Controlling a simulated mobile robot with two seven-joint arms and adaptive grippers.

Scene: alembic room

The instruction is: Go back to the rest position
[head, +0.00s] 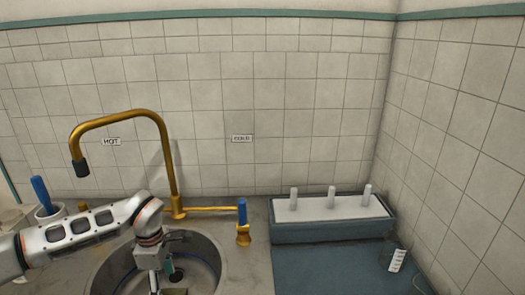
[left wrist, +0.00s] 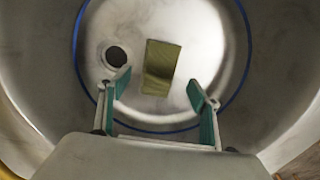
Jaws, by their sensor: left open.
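My left arm comes in from the left in the head view and its gripper (head: 168,270) hangs over the round metal sink (head: 205,262). In the left wrist view my left gripper (left wrist: 160,92) has its two green-padded fingers spread apart with nothing between them. Below it, on the floor of the sink (left wrist: 205,45), lies a folded yellow-green piece (left wrist: 160,65) beside the dark drain hole (left wrist: 115,56). The piece is apart from the fingers. My right gripper does not show in either view.
A brass tap (head: 165,120) arches over the sink, with a blue-handled valve (head: 242,215) to its right. A blue-grey trough (head: 320,232) with upright pegs stands at the back right. A cup with a blue-handled tool (head: 41,192) is at the left. A tag (head: 397,261) lies far right.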

